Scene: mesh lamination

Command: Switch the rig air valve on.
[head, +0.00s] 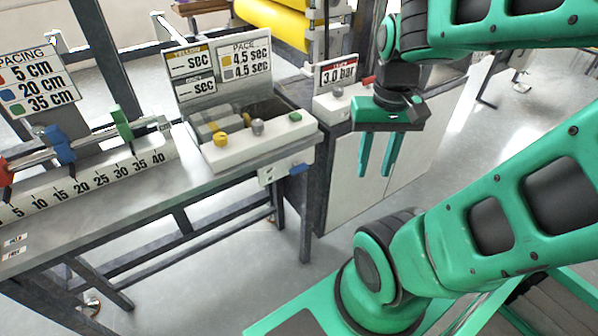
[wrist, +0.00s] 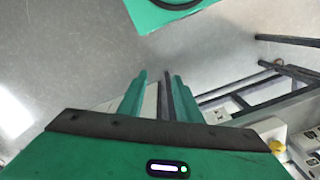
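My gripper (head: 375,174) hangs with its fingers pointing down, in front of a pale cabinet on the right side of the head view. The two green fingers are apart with nothing between them; they also show apart in the wrist view (wrist: 160,76). A blue handle-like part (head: 299,169) sits beside a white plate (head: 268,175) on the bench's front edge, left of my gripper. A red part (head: 369,80) shows beside the 3.0 bar sign (head: 338,73), partly hidden by my gripper. I cannot tell which of these is the rig air valve, nor its setting.
A control box (head: 255,141) with yellow, grey and green knobs stands on the bench (head: 150,207). A ruler rail (head: 90,184) with coloured sliders lies to the left. The pale cabinet (head: 340,180) stands behind my gripper. Floor in front of the bench is clear.

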